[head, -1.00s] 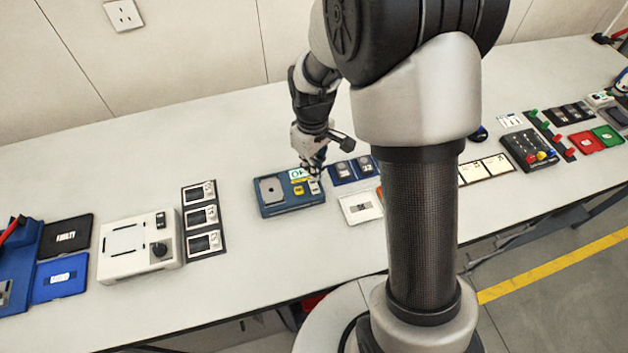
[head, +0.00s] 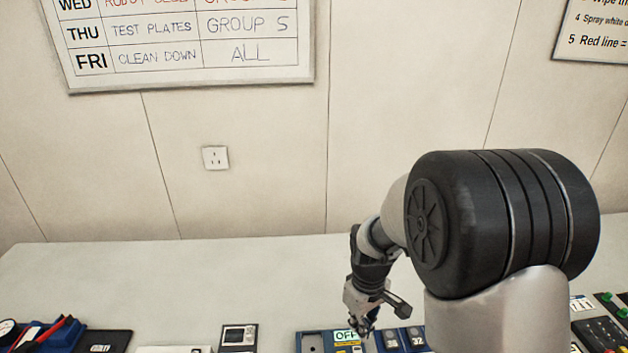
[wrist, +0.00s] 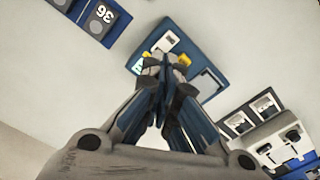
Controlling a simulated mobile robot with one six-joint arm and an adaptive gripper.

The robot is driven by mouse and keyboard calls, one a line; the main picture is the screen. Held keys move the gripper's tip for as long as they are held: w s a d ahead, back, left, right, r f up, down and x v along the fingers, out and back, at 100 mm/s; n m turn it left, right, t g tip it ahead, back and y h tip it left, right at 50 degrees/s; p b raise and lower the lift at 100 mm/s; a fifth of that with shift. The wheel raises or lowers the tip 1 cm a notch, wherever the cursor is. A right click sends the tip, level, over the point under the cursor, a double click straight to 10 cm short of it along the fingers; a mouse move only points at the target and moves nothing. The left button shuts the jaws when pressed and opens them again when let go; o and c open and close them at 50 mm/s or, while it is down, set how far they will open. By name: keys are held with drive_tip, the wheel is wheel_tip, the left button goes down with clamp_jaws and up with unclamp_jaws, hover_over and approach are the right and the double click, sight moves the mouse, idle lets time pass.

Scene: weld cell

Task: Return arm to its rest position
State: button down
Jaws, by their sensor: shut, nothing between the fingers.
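My gripper (head: 362,325) hangs pointing down at the lower middle of the head view, at the right side of a blue box (head: 312,343) with a display reading OFF. In the wrist view its fingers (wrist: 163,72) are together with nothing held. There the blue box (wrist: 212,58), with yellow and white parts on top, lies beyond the fingertips, which hide part of it. I cannot tell the exact gap between them. My arm is bent at the elbow, and its upper links fill the right of the head view.
The bench (head: 190,280) is clear behind. The wall holds a schedule board (head: 190,45) and a socket (head: 215,158).

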drive_tip(key=s+r+m+t, duration=0.2)
drive_tip(key=s+r, duration=0.4)
drive_tip(key=r, duration=0.3)
drive_tip(key=s+r+m+t, duration=0.1)
drive_tip(key=s+r+m, duration=0.1)
drive_tip(key=s+r, duration=0.6)
drive_tip(key=s+r+m+t, duration=0.1)
drive_tip(key=s+r+m, duration=0.1)
drive_tip(key=s, duration=0.5)
drive_tip(key=shift+s+r+t, duration=0.2)
drive_tip(key=shift+r+t, duration=0.1)
drive_tip(key=shift+r, duration=0.2)
drive_tip(key=shift+w, duration=0.1)
